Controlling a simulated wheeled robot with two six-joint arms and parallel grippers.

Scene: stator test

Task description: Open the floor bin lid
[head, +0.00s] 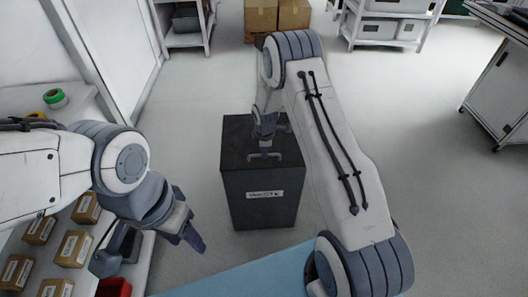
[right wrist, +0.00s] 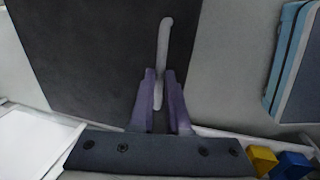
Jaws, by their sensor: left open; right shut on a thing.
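The floor bin (head: 262,195) is a dark grey box with a white label on its front, standing on the floor in the middle of the head view. Its lid (head: 236,148) looks flat and closed. A pale bar handle (head: 277,155) is on the lid near the front edge. My right gripper (head: 264,152) reaches down to it. In the right wrist view, the right gripper (right wrist: 159,95) is shut on the handle (right wrist: 165,45), above the dark lid (right wrist: 90,50). My left gripper (head: 198,243) is open and empty, left of the bin.
A shelf (head: 143,262) with cardboard boxes (head: 75,248) stands at the left. A blue surface (head: 240,280) lies in front of the bin. Cardboard boxes (head: 277,14) and white racks stand at the back. The floor (head: 430,180) right of my right arm is clear.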

